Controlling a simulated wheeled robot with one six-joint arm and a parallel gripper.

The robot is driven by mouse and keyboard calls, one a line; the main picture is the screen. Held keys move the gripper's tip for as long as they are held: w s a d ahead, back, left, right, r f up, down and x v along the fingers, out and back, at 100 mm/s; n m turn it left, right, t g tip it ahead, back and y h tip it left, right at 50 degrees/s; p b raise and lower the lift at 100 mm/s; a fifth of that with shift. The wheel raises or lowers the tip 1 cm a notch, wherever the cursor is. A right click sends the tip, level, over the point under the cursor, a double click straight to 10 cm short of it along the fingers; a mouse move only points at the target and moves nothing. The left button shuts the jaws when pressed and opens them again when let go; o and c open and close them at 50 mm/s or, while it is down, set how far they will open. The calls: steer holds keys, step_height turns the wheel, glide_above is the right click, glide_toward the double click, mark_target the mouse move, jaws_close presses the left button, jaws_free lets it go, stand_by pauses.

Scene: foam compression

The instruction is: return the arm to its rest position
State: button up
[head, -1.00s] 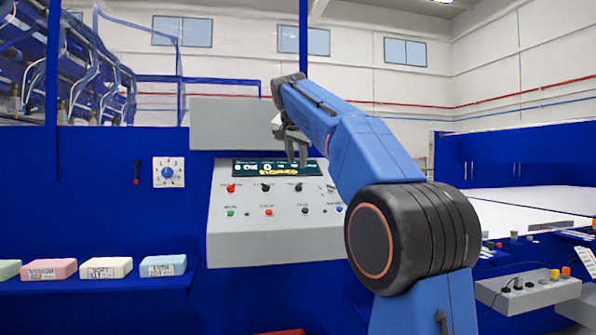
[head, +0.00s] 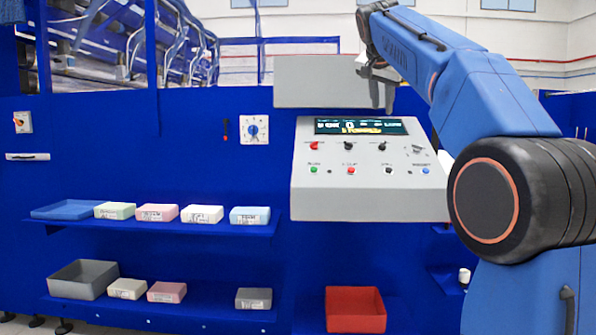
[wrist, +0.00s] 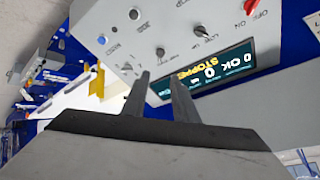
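My blue arm reaches up from the right in the head view. My gripper (head: 382,108) hangs from its far end, in front of the grey control console (head: 340,200), just above the right part of its dark display (head: 362,126). In the wrist view the two grey fingers (wrist: 160,75) stand apart with a gap between them and nothing held. The console's display (wrist: 215,72) shows upside down behind them and reads "0", "OK" and "STOPPED".
A shelf (head: 150,226) at left holds a blue tray (head: 66,210) and several coloured foam blocks. A lower shelf bears a grey bin (head: 82,280) and more blocks. A red bin (head: 355,310) stands below the console. A dial (head: 254,130) is on the blue wall.

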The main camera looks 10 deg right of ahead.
steer(key=s+a+f+n+g+y, duration=0.1)
steer(key=s+a+f+n, duration=0.3)
steer(key=s+f, duration=0.9)
steer(key=s+a+f+n+g+y, duration=0.1)
steer(key=s+a+f+n, duration=0.3)
steer(key=s+f, duration=1)
steer(key=s+a+f+n+g+y, duration=0.1)
steer(key=s+a+f+n+y, duration=0.2)
steer(key=s+a+f, duration=0.4)
steer(key=s+f, duration=0.3)
steer(key=f, duration=0.6)
steer(key=s+f+n, duration=0.1)
steer(key=s+f, duration=0.3)
steer(key=f, duration=0.6)
steer(key=shift+s+f, duration=0.15)
